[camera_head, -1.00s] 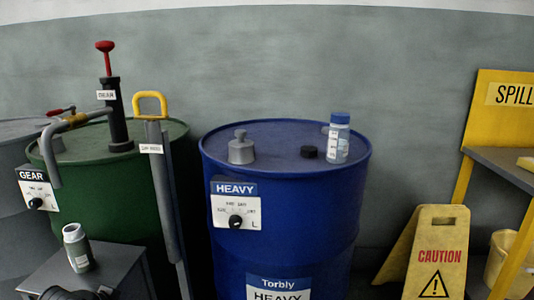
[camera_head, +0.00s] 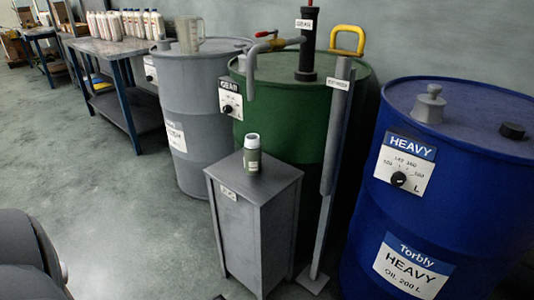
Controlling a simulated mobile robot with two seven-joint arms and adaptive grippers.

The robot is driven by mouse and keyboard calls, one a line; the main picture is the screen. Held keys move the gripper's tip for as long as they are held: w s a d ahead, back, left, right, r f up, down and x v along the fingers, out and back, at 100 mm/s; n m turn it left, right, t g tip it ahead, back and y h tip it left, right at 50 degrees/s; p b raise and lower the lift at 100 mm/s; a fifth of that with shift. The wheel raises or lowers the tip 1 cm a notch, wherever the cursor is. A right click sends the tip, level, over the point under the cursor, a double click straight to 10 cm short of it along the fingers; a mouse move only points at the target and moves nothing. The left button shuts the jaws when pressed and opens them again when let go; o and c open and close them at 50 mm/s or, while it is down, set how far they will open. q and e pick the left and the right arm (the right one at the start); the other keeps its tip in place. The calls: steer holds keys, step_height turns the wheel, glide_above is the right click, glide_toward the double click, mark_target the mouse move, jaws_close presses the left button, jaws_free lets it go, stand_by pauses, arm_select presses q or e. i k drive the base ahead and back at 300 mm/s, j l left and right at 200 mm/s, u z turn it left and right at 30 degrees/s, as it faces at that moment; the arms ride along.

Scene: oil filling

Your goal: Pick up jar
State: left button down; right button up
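A small olive-green jar (camera_head: 252,155) with a white top stands upright on the grey cabinet (camera_head: 280,176), near the middle of the head view. It is clear of other objects on the cabinet top. Dark rounded parts at the lower left edge look like part of my own arm. Neither gripper's fingers show, so I cannot see what they hold or whether they are open.
A clear jug (camera_head: 189,36) is on the grey drum. A grey dipstick with a yellow handle (camera_head: 347,41) stands beside the cabinet. Floor at left is open.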

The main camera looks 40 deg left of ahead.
mark_target(253, 149)
steer(key=u, duration=1.25)
